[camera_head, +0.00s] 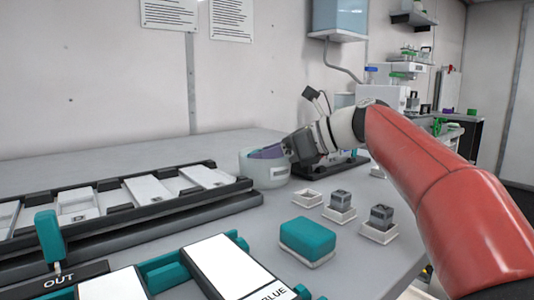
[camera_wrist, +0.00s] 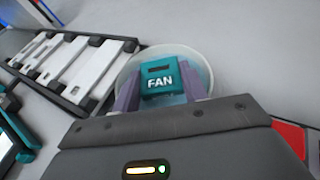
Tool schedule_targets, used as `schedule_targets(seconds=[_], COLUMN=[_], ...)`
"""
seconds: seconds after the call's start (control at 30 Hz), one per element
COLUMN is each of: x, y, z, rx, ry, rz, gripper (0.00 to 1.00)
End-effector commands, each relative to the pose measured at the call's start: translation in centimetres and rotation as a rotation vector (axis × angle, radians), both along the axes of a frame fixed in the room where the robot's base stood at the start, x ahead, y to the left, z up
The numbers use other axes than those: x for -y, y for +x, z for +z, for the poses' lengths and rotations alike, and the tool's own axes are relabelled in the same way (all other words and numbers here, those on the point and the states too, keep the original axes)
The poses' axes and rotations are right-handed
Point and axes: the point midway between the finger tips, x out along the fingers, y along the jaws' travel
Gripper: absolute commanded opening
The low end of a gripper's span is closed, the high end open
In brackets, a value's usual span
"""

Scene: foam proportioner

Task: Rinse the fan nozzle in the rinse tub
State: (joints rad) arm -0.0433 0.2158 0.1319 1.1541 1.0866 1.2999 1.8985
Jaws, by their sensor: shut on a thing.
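The fan nozzle (camera_wrist: 160,80) is a teal block marked FAN. In the wrist view it sits between the two purple-grey fingers of my gripper (camera_wrist: 160,92), which is shut on it. The rinse tub (camera_head: 265,173) is a round whitish tub on the bench in the head view. Its rim and bluish inside also show around the nozzle in the wrist view (camera_wrist: 207,72). My gripper (camera_head: 268,152) reaches into the tub's opening from the right. The nozzle is hidden in the head view, and its exact depth in the tub cannot be told.
A black-framed rack (camera_head: 130,206) with white slotted pieces lies left of the tub. A teal and white block (camera_head: 307,240) and small white trays (camera_head: 340,214) with grey blocks stand in front. A teal-handled OUT piece (camera_head: 50,238) is at left. Bare bench lies behind the rack.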

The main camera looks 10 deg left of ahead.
Motion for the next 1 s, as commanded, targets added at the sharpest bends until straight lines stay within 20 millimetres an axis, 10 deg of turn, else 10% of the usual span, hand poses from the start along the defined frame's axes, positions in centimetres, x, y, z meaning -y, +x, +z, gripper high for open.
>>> schedule_targets(seconds=[1.0], x=[0.33], y=[0.70], z=[-1.44], rx=[-0.024], ry=[-0.030], rz=[-0.001], gripper=[0.21])
